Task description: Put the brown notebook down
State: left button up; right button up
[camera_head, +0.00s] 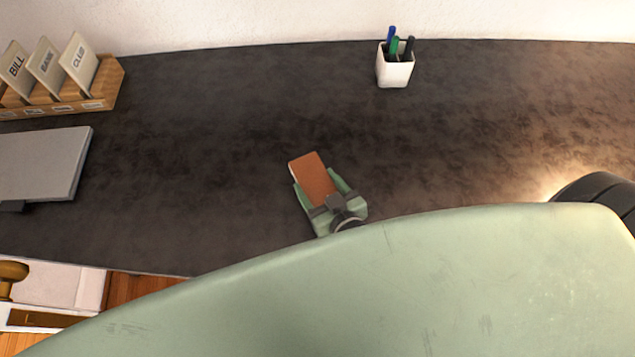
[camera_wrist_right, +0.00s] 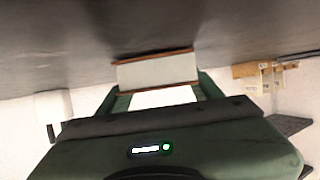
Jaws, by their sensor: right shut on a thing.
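The brown notebook (camera_head: 312,176) is a small, flat block in the middle of the head view, over the dark desk. My right gripper (camera_head: 323,187) is shut on it, with one green finger on each side. In the right wrist view the notebook (camera_wrist_right: 157,73) shows edge-on, with pale pages between brown covers, between the fingers of my right gripper (camera_wrist_right: 155,90). Its edge is close to the dark desk surface there; I cannot tell whether it touches. My left gripper is not in view.
The dark desk (camera_head: 230,130) is clear around the notebook. A white pen cup (camera_head: 395,70) stands at the back. A wooden sorter (camera_head: 95,98) with cards and a grey laptop-like slab (camera_head: 45,163) are at the left. A black rounded object (camera_head: 598,190) is at the right.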

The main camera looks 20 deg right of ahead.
jog(key=o, duration=1.5)
jog(key=shift+w+f, duration=0.1)
jog(key=shift+r, duration=0.25)
jog(key=shift+s, duration=0.4)
jog(key=b+v, duration=0.1)
jog(key=v, duration=0.9)
jog(key=shift+s+d+r, duration=0.1)
jog(key=shift+s+r, duration=0.25)
jog(key=shift+s, duration=0.2)
